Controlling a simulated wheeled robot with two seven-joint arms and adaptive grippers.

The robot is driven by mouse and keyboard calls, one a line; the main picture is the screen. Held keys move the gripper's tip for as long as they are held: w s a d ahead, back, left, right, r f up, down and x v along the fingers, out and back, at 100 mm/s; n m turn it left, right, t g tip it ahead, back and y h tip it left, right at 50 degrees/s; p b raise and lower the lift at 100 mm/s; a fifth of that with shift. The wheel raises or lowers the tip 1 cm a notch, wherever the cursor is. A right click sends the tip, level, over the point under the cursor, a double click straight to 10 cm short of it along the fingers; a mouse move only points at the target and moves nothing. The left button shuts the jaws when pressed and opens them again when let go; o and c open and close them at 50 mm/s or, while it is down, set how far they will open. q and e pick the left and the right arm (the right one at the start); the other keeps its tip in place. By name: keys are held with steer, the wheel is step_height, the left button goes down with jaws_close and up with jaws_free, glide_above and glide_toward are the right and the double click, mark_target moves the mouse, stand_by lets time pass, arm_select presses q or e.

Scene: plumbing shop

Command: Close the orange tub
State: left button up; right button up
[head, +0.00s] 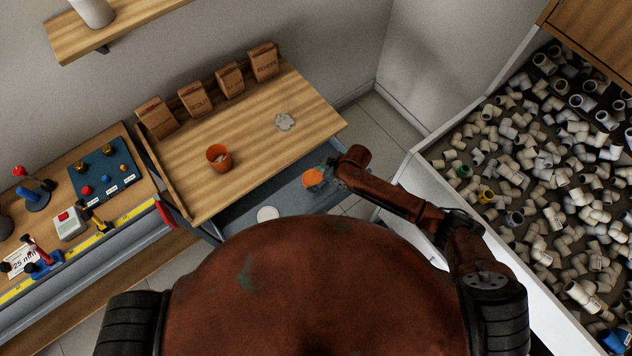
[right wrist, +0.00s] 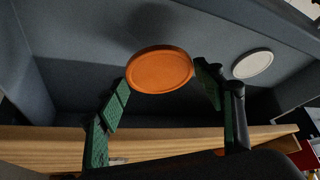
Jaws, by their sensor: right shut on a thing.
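The orange tub (head: 219,158) stands upright on the wooden worktop, its top open, with something pale inside. An orange round lid (head: 312,178) is held at the tips of my right gripper (head: 322,174), over the open grey-blue drawer below the worktop's front edge. In the right wrist view the orange lid (right wrist: 160,70) sits between the two green-padded fingers, its flat face showing. The lid is apart from the tub, to its right. My left gripper is not in view.
A white round lid (head: 267,213) lies in the drawer (head: 290,198). Labelled brown packets (head: 230,79) line the worktop's back. A pale flat piece (head: 285,122) lies at its right. A bin of white pipe fittings (head: 418,162) stands at right; worktop around the tub is clear.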

mark_target(317, 179)
steer(key=shift+r, duration=1.95)
steer(key=shift+d+r, duration=0.1)
steer(key=shift+r, duration=0.1)
steer(key=d+r+m+t+h, duration=0.2)
steer(key=d+r+m, duration=0.5)
steer(key=d+r, duration=0.3)
steer(key=d+r+m+t+h, duration=0.2)
steer(key=d+r+m, duration=0.5)
steer(key=r, duration=1.1)
steer(key=d+h, duration=0.1)
steer(key=d, duration=0.1)
steer(key=shift+s+d+r+h, duration=0.3)
steer(key=shift+d+r, duration=0.05)
steer(key=shift+d, duration=0.05)
